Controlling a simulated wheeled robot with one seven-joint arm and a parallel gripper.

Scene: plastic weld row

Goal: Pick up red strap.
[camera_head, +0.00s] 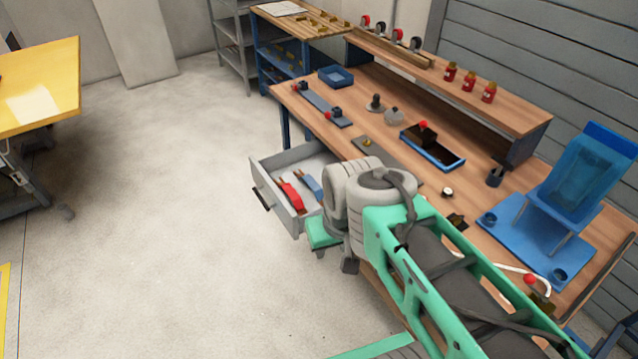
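A red strap (291,196), apparently folded or rolled with a brownish end, lies in the open drawer (291,233) under the workbench. A similar blue strap (311,186) lies just to its right. My arm crosses from the lower right, and its grey joint covers the drawer's right part. The end of my arm with my gripper (349,266) is low beside the drawer's front right corner, to the right of and apart from the red strap. My gripper is mostly hidden by my arm, and its fingers cannot be made out.
The wooden workbench (385,142) holds a blue tray (337,77), a black-topped blue box (432,147) and a blue stand (590,185). Red bottles (469,81) stand on its shelf. A yellow table (40,88) is far left. The floor left of the drawer is clear.

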